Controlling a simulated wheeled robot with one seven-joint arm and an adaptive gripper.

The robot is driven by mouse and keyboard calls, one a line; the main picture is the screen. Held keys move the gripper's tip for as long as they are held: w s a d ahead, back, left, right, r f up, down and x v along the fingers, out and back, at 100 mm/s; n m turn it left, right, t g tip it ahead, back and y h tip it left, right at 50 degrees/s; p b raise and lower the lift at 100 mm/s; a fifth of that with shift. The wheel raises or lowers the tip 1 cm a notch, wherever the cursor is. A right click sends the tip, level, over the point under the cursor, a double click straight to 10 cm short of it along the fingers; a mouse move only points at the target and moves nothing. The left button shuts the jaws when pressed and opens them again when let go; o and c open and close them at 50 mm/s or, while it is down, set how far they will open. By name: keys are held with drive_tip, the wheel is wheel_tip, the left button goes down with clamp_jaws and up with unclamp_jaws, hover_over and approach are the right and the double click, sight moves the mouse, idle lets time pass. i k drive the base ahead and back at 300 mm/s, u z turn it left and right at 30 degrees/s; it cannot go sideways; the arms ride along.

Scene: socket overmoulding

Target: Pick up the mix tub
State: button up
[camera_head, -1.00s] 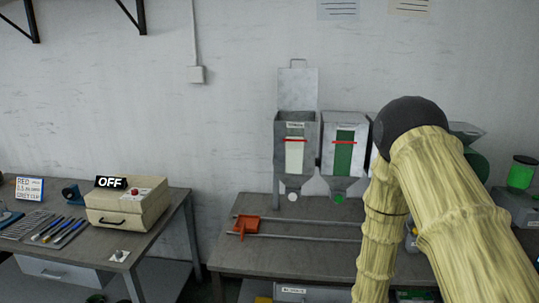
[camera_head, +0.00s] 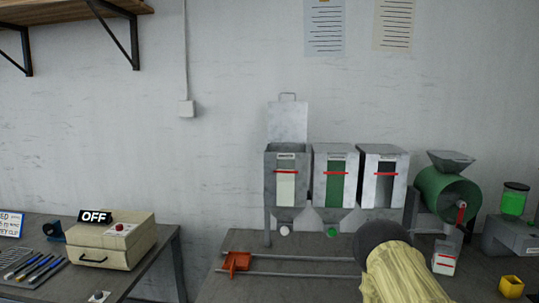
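No container carries a readable "mix tub" label, so I cannot tell which one it is. A white labelled container (camera_head: 444,258) is below the spout of the green drum machine (camera_head: 447,195). My arm rises into the bottom of the view, right of centre, in front of the rails. My gripper is outside the picture.
Three hoppers (camera_head: 336,177) with red bars stand behind the rails; the left one's lid is up. A machine with a green cup (camera_head: 514,203) is at the right. A beige box (camera_head: 112,243) with an OFF sign and several pens are on the left table. A gap separates table and bench.

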sight(446, 254)
drive_tip(key=z, duration=1.25)
